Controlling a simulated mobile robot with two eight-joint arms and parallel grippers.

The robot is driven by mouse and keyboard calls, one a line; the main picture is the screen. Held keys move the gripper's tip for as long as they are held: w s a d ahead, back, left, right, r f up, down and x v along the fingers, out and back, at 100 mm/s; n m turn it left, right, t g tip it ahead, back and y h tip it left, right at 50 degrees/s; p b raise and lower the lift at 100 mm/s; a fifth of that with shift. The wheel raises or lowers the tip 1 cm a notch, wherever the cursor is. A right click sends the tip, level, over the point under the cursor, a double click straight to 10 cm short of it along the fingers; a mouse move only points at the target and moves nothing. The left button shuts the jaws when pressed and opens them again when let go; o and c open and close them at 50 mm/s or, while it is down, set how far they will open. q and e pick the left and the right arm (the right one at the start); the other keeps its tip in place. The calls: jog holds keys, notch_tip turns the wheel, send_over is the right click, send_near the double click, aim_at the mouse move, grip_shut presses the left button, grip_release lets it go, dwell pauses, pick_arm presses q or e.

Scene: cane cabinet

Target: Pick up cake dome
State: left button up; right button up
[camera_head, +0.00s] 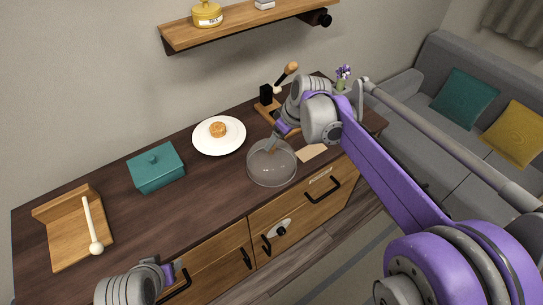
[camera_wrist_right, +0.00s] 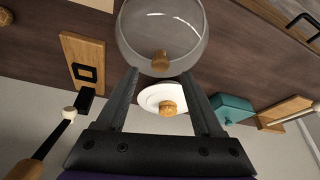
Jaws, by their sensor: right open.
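The cake dome (camera_head: 272,172) is clear glass with a small wooden knob on top. It stands on the dark cabinet top near the front edge. In the right wrist view the dome (camera_wrist_right: 160,25) fills the top middle, with its knob (camera_wrist_right: 160,60) between and just beyond the fingertips. My right gripper (camera_head: 277,143) is open at the dome's top. In its wrist view, the open fingers (camera_wrist_right: 159,74) show a gap on both sides of the knob; contact is not visible. My left gripper (camera_head: 178,271) is low at the cabinet's front; its jaws are unclear.
A white plate (camera_head: 206,147) with a round pastry (camera_head: 218,130) lies behind the dome. A teal lidded box (camera_head: 156,170) and a wooden stand (camera_head: 75,250) with a pale mallet-like stick are left. A wooden board (camera_wrist_right: 83,50) is beside the dome. A shelf (camera_head: 250,25) hangs above.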

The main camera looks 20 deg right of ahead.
aim_at(271, 156)
jog(key=x, duration=0.3)
jog(key=shift+w+a+f, duration=0.1)
jog(key=shift+w, duration=0.1)
grip_shut()
dwell(1.3)
